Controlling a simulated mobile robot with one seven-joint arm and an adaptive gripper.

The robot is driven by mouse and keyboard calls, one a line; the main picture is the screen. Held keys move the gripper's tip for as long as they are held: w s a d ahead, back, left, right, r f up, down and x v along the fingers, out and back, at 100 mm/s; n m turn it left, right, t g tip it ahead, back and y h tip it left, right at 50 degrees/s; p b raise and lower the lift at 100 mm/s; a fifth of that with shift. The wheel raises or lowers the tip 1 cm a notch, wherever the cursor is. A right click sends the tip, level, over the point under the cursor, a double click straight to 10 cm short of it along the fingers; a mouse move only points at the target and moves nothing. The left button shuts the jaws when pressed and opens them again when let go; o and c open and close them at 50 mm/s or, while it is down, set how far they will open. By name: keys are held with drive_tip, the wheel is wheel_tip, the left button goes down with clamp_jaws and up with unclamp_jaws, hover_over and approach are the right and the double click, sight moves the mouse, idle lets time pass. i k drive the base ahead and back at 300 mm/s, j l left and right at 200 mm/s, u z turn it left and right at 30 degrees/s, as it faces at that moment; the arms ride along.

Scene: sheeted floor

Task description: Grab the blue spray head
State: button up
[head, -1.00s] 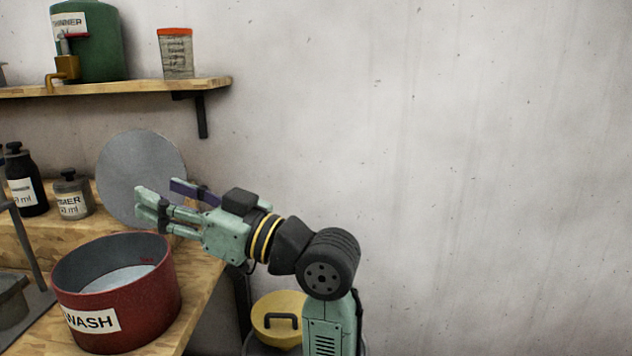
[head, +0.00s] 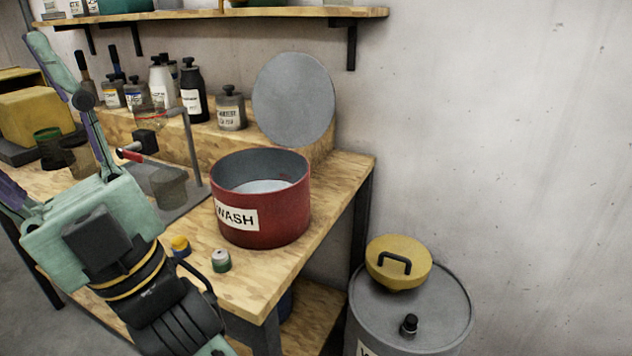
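I cannot make out a blue spray head for certain in the head view. A small yellow piece with a blue lower part (head: 180,246) sits near the bench's front edge, just right of my gripper's body, but its kind is unclear. Two thin dark blue uprights stand among the bottles at the back of the bench. My gripper (head: 28,125) is large at the left, in front of the bench. Its fingers are spread wide, one pointing up and one at the left picture edge. Nothing shows between them. My arm hides part of the bench's front.
A red WASH pot (head: 262,215) stands on the wooden bench (head: 330,200), with a grey round disc (head: 294,100) behind it. A small green-and-white pot (head: 221,260) is near the front edge. Several bottles line the back riser. A grey drum (head: 420,315) with a yellow lid (head: 398,262) stands right.

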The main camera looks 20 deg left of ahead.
sight(180, 246)
drive_tip(key=u, duration=1.35)
